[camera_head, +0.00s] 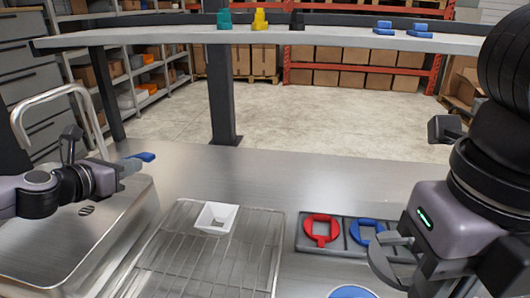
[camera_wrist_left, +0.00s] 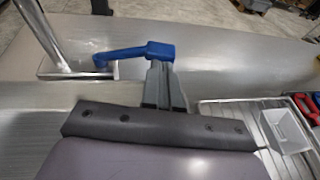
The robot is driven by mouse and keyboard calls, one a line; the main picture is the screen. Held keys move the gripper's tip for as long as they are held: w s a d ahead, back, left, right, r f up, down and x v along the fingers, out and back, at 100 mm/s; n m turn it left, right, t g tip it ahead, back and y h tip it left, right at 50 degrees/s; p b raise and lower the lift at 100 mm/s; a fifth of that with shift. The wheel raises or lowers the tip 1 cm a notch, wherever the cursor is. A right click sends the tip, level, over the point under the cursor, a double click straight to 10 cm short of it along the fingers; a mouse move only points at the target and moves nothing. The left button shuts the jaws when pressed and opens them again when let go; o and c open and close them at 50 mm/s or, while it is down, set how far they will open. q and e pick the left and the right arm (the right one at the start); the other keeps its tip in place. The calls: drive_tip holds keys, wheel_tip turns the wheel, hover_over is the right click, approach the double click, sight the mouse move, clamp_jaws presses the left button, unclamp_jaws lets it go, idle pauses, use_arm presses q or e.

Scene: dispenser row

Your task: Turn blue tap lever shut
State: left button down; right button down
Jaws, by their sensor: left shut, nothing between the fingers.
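The blue tap lever (camera_head: 142,157) shows just past my left gripper (camera_head: 130,168), near the foot of the curved metal tap (camera_head: 50,96). In the left wrist view the lever (camera_wrist_left: 135,52) lies nearly level, from the tap base at left to a thicker end at right. My left gripper (camera_wrist_left: 162,72) is shut and empty, its fingertips right at the lever's thick end; I cannot tell whether they touch it. My right gripper (camera_head: 380,252) is low at the right, by the blue ring; its finger opening is unclear.
A sink (camera_head: 120,225) lies under the tap. A wire rack (camera_head: 170,262) holds a white square funnel (camera_head: 215,217). A grey tray (camera_head: 340,240) holds a red ring (camera_head: 320,231) and a blue ring (camera_head: 361,233). A raised shelf (camera_head: 180,36) with small coloured parts spans the back.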

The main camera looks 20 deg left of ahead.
use_arm(q)
drive_tip(key=shift+w, duration=0.3)
use_arm(e)
drive_tip(key=shift+f, duration=0.3)
drive_tip(key=shift+f+b, duration=0.55)
drive_tip(key=shift+b, duration=0.15)
use_arm(q)
drive_tip(key=w+b, duration=0.1)
drive_tip(key=d+b, duration=0.1)
drive_tip(key=b, duration=0.1)
drive_tip(key=shift+w+f+b, duration=0.15)
drive_tip(key=shift+w+b, duration=0.15)
drive_tip(key=shift+w, duration=0.05)
use_arm(e)
wheel_tip(320, 180, down, 4)
drive_tip(key=shift+r, duration=0.25)
use_arm(q)
drive_tip(key=shift+r, duration=0.2)
use_arm(e)
drive_tip(key=shift+s, duration=0.1)
